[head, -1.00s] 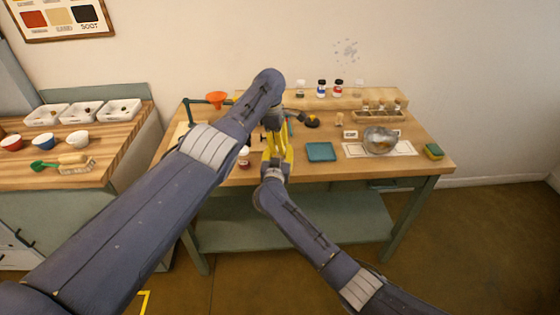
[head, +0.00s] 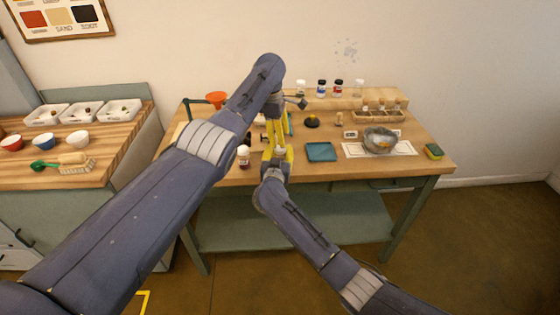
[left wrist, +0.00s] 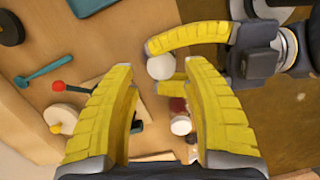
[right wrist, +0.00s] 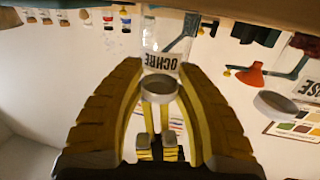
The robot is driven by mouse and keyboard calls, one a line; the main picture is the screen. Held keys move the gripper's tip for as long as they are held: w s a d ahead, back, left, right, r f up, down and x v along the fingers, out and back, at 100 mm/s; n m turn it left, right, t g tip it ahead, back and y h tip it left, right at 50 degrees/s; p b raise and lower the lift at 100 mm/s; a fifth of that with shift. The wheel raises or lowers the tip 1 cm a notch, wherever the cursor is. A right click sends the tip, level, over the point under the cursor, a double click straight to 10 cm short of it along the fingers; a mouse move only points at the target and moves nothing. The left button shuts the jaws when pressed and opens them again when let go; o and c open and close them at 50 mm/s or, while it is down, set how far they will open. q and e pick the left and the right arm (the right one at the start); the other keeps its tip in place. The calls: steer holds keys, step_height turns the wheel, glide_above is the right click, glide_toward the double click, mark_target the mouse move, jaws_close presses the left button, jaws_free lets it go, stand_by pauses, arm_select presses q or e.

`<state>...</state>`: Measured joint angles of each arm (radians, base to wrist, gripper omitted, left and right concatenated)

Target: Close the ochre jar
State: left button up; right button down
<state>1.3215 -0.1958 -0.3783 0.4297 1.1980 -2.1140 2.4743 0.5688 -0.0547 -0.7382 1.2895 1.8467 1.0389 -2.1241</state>
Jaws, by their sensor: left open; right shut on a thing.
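My right gripper (right wrist: 160,75) is shut on the ochre jar (right wrist: 165,38), a clear glass jar with an OCHRE label, upside down in the right wrist view. A white lid (right wrist: 158,90) sits at the jar's mouth; whether it is fully tightened I cannot tell. The lid shows as a white disc (left wrist: 160,67) in the left wrist view, and between my right fingers (head: 277,157) in the head view. My left gripper (head: 275,128) is open and empty, pointing down above the lid, with its fingers apart and clear of it.
A white-lidded jar with dark red contents (head: 244,156) stands close by on the left. A teal tray (head: 321,152), a metal bowl (head: 380,140) and a sponge (head: 433,151) lie to the right. An orange funnel (head: 216,98) is on a stand behind left.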

arm_select(q)
steer(key=shift+r, duration=0.15)
arm_select(e)
steer(key=shift+f, duration=0.3)
arm_select(q)
steer(key=o, duration=0.6)
arm_select(e)
steer(key=shift+d, duration=0.1)
arm_select(q)
steer(key=shift+o, duration=0.2)
steer(key=shift+r, duration=0.1)
step_height(320, 180, up, 12)
steer(key=a, duration=0.1)
steer(key=shift+w+a+f, duration=0.15)
steer(key=shift+a+f, duration=0.05)
steer(key=shift+a, duration=0.2)
arm_select(e)
steer(key=c, duration=1.1)
jaws_free()
steer(key=shift+c, duration=0.2)
steer(key=shift+o, duration=1.3)
steer(key=shift+r, duration=0.15)
steer(key=shift+s, duration=0.1)
